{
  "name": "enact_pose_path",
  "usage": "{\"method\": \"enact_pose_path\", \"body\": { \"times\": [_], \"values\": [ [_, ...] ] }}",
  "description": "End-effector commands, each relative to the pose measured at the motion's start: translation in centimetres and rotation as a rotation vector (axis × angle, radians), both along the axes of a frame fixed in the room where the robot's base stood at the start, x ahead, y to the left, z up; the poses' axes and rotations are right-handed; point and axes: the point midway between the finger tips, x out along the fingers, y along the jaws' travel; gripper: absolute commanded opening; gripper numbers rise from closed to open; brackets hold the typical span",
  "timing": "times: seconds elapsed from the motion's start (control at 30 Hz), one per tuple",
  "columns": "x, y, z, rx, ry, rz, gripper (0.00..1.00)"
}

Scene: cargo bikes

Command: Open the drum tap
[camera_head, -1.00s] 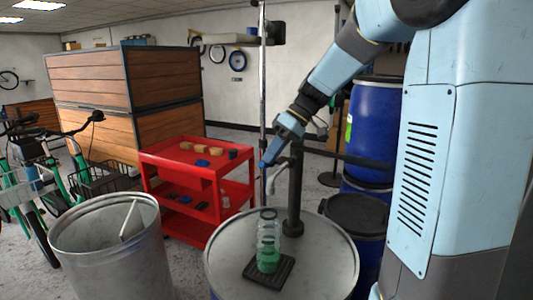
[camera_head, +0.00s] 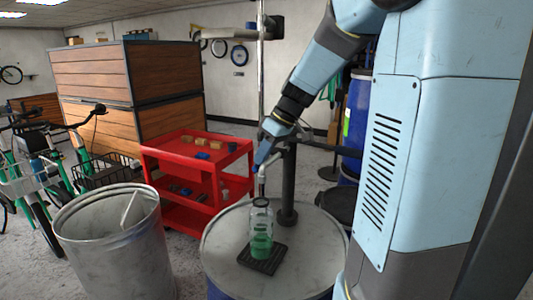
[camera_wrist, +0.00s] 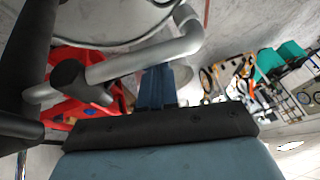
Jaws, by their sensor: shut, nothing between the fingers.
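The drum tap is a dark upright post (camera_head: 288,190) with a silver curved spout (camera_head: 262,180) on the steel drum lid (camera_head: 225,250). A dark bar (camera_head: 325,147) reaches out to the right near the post's top. A clear bottle with green in its lower part (camera_head: 261,235) stands under the spout on a black ridged tray (camera_head: 262,259). My gripper (camera_head: 257,164) is shut and empty, just above and beside the spout. In the wrist view, my blue fingers (camera_wrist: 155,88) are close to the silver spout pipe (camera_wrist: 150,58); I cannot tell whether they touch.
An open metal bin (camera_head: 115,245) stands left of the drum. A red trolley (camera_head: 197,165) with small items is behind it. Blue barrels (camera_head: 357,110) stand at the right behind my arm. Green bikes (camera_head: 50,180) and a wooden cabinet (camera_head: 125,90) are at the left.

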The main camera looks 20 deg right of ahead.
Motion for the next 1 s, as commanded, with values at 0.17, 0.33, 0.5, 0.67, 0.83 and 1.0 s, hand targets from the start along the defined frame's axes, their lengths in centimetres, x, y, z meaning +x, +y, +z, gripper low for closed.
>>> {"method": "enact_pose_path", "body": {
  "times": [0.17,0.33,0.5,0.67,0.83,1.0],
  "values": [
    [0.0,0.0,0.0,0.000,0.000,0.000,0.00],
    [0.0,0.0,0.0,0.000,0.000,0.000,0.00],
    [0.0,-0.1,0.2,0.001,-0.001,0.000,0.00],
    [-0.4,-0.5,1.8,0.000,-0.004,0.000,0.00],
    [-1.2,-1.4,4.7,0.000,-0.005,0.001,0.00],
    [-2.3,-2.4,7.7,-0.001,-0.003,0.002,0.00]
  ]
}}
